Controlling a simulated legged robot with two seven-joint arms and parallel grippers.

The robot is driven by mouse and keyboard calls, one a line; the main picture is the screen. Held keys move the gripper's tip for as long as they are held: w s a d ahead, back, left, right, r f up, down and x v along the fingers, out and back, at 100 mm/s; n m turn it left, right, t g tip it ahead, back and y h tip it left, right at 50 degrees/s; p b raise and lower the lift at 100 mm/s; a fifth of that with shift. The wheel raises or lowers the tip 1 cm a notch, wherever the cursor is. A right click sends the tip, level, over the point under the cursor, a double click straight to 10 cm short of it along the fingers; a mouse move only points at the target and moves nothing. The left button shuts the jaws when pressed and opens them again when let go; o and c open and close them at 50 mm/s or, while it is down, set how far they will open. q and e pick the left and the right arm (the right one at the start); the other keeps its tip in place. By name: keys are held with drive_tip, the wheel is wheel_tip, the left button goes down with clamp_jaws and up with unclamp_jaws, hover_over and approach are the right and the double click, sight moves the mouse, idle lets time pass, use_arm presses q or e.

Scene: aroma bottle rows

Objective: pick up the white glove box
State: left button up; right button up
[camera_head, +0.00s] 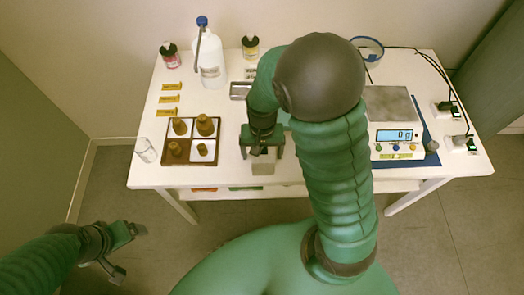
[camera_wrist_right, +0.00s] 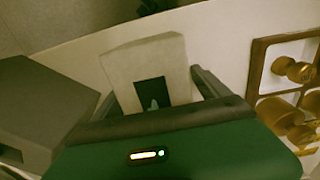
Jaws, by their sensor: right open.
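The white glove box (camera_head: 263,167) is a small pale box near the table's front edge, partly hidden under my right gripper in the head view. In the right wrist view the box (camera_wrist_right: 147,68) shows a dark printed patch and lies between the two fingers. My right gripper (camera_head: 262,147) is open, with one finger on each side of the box; it also shows in the right wrist view (camera_wrist_right: 155,88). Whether the fingers touch the box I cannot tell. My left gripper (camera_head: 130,252) is open and empty, away from the table at lower left.
A wooden tray (camera_head: 191,163) with several brown bottles stands left of the box. A scale (camera_head: 398,135) stands at right. My right arm hides the table's middle.

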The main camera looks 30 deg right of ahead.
drive_tip(key=shift+s+r, duration=0.1)
drive_tip(key=c, duration=0.4)
clamp_jaws()
drive_tip(key=shift+r, duration=0.15)
